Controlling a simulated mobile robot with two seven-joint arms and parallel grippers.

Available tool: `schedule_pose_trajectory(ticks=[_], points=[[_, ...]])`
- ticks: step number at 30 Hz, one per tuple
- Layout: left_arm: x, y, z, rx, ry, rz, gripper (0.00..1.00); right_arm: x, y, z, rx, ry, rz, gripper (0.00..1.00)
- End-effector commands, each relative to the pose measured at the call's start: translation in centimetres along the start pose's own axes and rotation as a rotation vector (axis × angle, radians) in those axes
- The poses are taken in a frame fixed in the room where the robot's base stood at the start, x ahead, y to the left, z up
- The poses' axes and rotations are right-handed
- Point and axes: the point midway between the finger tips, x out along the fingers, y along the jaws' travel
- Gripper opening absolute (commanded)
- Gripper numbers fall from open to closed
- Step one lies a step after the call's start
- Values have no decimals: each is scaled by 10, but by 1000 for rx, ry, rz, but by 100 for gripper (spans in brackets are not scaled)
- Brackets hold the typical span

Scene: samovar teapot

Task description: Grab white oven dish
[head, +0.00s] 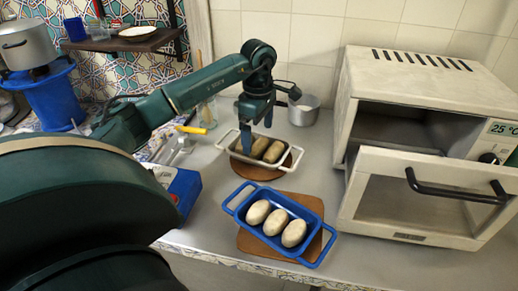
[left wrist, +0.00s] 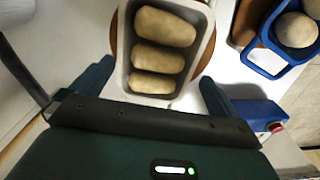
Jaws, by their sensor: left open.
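The white oven dish (head: 290,164) stands on a round brown board behind the blue dish in the head view, with loaf-like pieces in it. In the left wrist view the white dish (left wrist: 207,55) shows from above with three pale brown pieces in a row. My left gripper (head: 259,137) is over the dish, pointing down. In the left wrist view its two blue fingers (left wrist: 153,85) are spread wide, one on each side of the dish's near end, with nothing held. The dish's far end is cut off in that view. My right gripper is not in view.
A blue dish (head: 233,208) with three pale pieces sits on a brown board in front. A white oven (head: 440,85) with its door (head: 420,195) open stands at right. A metal pot (head: 303,110) is behind the white dish.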

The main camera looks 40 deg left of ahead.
Motion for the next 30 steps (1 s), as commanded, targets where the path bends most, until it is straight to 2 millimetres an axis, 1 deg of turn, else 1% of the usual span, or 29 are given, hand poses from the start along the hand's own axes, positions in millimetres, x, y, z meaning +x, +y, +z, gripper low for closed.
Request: schedule_pose_trajectory(ticks=[6, 9, 12, 18, 30], points=[[33, 2, 0, 0, 0, -4, 100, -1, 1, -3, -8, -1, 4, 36], [44, 2, 0, 0, -1, -2, 100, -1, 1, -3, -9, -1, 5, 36], [48, 2, 0, 0, 0, 0, 100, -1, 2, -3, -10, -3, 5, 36], [48, 2, 0, 0, -1, 0, 100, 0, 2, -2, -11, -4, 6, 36], [48, 2, 0, 1, -1, 0, 67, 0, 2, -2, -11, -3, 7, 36]])
